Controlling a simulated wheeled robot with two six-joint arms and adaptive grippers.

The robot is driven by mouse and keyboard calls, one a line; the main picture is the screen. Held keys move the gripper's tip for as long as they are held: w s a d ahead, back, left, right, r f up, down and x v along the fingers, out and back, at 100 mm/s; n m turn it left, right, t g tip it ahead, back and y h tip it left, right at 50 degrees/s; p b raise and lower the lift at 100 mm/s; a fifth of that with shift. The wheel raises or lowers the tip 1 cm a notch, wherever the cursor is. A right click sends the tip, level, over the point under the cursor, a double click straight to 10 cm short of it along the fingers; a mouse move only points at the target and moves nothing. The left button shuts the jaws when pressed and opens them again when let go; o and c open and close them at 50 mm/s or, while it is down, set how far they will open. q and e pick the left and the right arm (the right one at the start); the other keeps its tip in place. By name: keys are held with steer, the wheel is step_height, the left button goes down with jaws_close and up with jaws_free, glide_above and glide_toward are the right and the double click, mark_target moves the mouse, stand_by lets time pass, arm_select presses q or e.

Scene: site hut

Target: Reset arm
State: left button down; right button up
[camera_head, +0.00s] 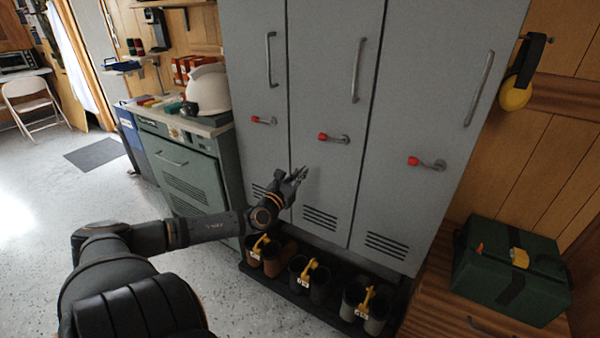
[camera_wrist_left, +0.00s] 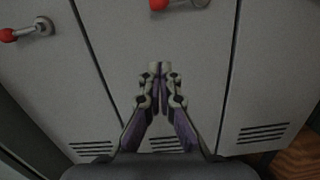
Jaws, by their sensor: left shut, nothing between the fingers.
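My left arm reaches in from the left in the head view. Its gripper (camera_head: 300,174) is in front of the grey lockers, near the lower part of the middle door (camera_head: 318,190). In the left wrist view the fingers (camera_wrist_left: 160,70) are together with nothing between them. They point at the grey door. The left door (camera_head: 262,90) and right door (camera_head: 430,120) stand beside the middle one, and all three look shut. Each has a red-tipped lever, at left (camera_head: 264,121), middle (camera_head: 333,137) and right (camera_head: 427,163). My right gripper is not in view.
Several boots with yellow tags (camera_head: 310,272) stand on a low black rack below the lockers. A green case (camera_head: 512,270) sits on a wooden cabinet at right. A white helmet (camera_head: 208,88) rests on the workbench at left. The floor at left is open, with a dark mat (camera_head: 95,154).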

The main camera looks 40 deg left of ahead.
arm_select(q)
steer(key=shift+s+d+f, duration=0.1)
steer(key=shift+s, duration=0.25)
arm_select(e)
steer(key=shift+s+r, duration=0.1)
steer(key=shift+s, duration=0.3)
